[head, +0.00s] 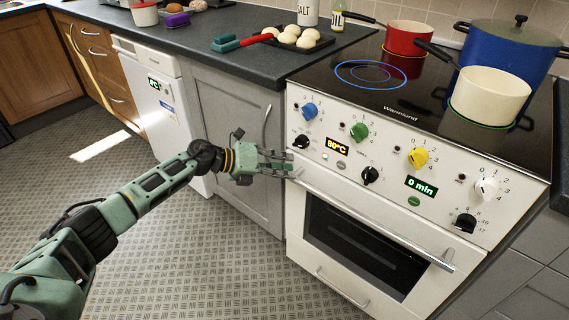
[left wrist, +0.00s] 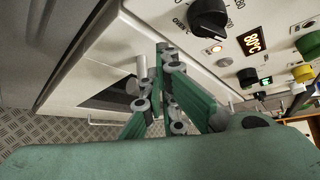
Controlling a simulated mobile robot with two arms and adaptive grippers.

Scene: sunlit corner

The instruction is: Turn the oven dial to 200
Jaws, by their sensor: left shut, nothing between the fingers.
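The black oven dial (head: 301,141) is on the white oven's control panel (head: 330,172), left of a lit display (head: 337,146) reading 80°C. It also shows at the top of the left wrist view (left wrist: 208,17), with markings around it too small to read surely. My left gripper (head: 289,164) is just below the dial, near the panel's lower left edge. In the left wrist view its fingertips (left wrist: 165,52) are together and empty, apart from the dial. Whether they touch the panel cannot be told. My right gripper is not in view.
Blue (head: 309,111), green (head: 359,131), yellow (head: 418,157) and white (head: 486,188) knobs and another black dial (head: 370,174) are on the panel. The oven door handle (head: 375,221) runs below. Pots stand on the hob. The floor (head: 220,260) is clear.

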